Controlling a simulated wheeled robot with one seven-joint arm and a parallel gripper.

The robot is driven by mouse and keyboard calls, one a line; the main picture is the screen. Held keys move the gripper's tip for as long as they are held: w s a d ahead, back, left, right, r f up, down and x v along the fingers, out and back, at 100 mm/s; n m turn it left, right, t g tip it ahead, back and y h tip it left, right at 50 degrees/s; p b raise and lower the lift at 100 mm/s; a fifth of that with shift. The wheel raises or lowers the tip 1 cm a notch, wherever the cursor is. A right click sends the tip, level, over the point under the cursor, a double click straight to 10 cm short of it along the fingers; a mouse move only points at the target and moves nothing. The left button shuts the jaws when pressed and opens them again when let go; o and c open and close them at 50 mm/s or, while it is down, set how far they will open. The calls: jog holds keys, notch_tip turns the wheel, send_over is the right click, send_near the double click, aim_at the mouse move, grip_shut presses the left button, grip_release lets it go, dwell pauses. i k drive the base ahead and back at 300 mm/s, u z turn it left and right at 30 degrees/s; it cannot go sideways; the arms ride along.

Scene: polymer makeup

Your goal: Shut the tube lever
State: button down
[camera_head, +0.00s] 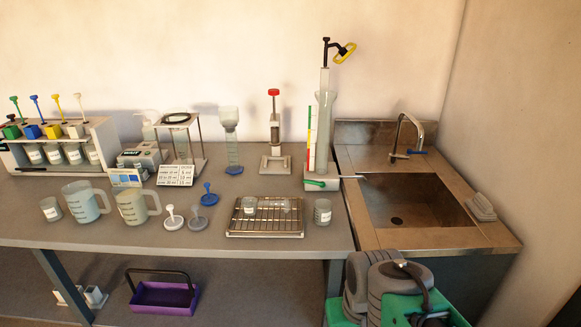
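A tall clear tube (324,125) stands upright at the right end of the bench, on a pale base block. A small green lever (315,183) sits low on the front of that base and lies roughly sideways. A thin pale spout (350,177) points right from the base toward the sink. A black arm with a yellow ring (344,52) tops the apparatus. My folded grey and green arm shows at the bottom right, in front of the sink and well apart from the lever. I can make out no gripper fingers.
A metal sink (415,200) with a tap (405,135) adjoins the bench on the right. A wire rack tray (265,230) and a small beaker (322,212) stand in front of the tube base. A red-topped stand (274,130) is to its left. Jugs and a dispenser rack stand farther left.

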aim_at(322, 184)
jog(key=u, duration=0.65)
jog(key=i, duration=1)
jog(key=u, duration=0.8)
